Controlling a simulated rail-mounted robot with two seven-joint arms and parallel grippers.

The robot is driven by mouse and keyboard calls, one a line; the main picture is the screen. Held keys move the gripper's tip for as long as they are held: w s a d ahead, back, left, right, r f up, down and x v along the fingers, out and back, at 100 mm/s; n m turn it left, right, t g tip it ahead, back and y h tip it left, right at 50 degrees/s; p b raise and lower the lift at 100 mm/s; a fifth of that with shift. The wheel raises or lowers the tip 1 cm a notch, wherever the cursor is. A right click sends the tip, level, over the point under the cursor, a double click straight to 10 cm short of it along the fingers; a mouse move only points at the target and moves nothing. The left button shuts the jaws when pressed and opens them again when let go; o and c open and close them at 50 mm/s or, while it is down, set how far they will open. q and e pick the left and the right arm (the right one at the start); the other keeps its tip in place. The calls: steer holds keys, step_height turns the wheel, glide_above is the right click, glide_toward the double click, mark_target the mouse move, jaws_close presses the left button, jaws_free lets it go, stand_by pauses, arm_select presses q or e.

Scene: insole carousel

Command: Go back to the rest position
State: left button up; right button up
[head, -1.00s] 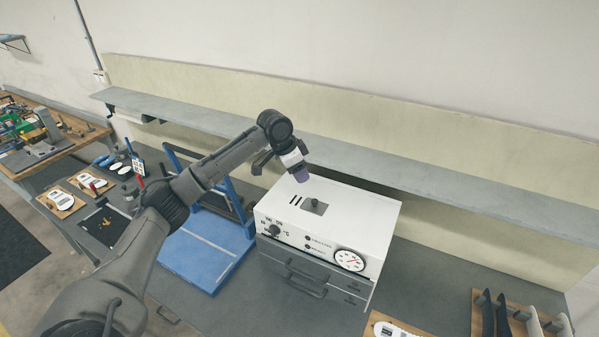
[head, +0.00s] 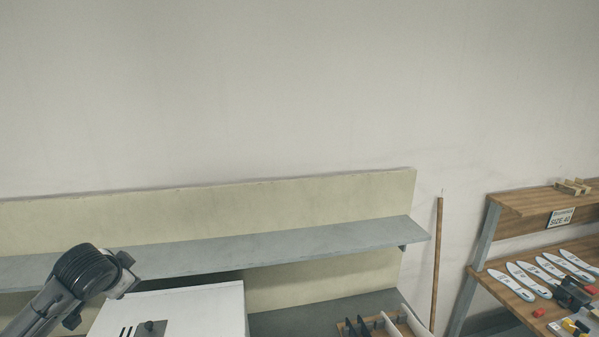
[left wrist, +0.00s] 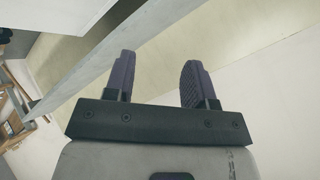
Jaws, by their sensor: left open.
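My left arm comes in at the lower left of the head view. Its dark wrist is beside the white box machine, and its gripper (head: 125,283) is only partly visible there. In the left wrist view the left gripper (left wrist: 157,82) shows two purple ridged fingers, open and apart, with nothing between them. My right gripper is in neither view.
The white box machine (head: 200,306) stands at the bottom left, its front cut off. A grey shelf (head: 300,240) runs along the tan backboard (head: 330,200). A wooden holder (head: 345,330), a leaning pole (head: 436,265) and a rack with white insoles (head: 511,285) are to the right.

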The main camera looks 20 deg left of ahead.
arm_select(q)
steer(key=s+d+f+t+h+p, duration=0.1)
steer(key=s+d+f, duration=0.15)
steer(key=d, duration=0.45)
steer(key=s+d+f+m+t+p, duration=0.1)
steer(key=s+d+f, duration=0.15)
steer(key=d, duration=0.45)
steer(key=s+d+f+t+h+p, duration=0.1)
steer(key=s+d+f, duration=0.15)
steer(key=d, duration=0.55)
steer(key=s+d+f+g+h+p, duration=0.1)
steer(key=s+d+f+g, duration=0.1)
steer(key=s+f, duration=0.3)
steer(key=s+d+f+n+g+h+p, duration=0.1)
steer(key=s+d+f, duration=0.4)
steer(key=s, duration=0.6)
steer(key=s+d+f+g+h+p, duration=0.1)
steer(key=s+d+f+g+p, duration=0.2)
steer(key=s+f, duration=0.3)
steer(key=shift+s+d+f+n+g+h, duration=0.45)
steer(key=shift+s+d, duration=0.25)
steer(key=shift+s, duration=0.55)
steer(key=shift+r, duration=0.1)
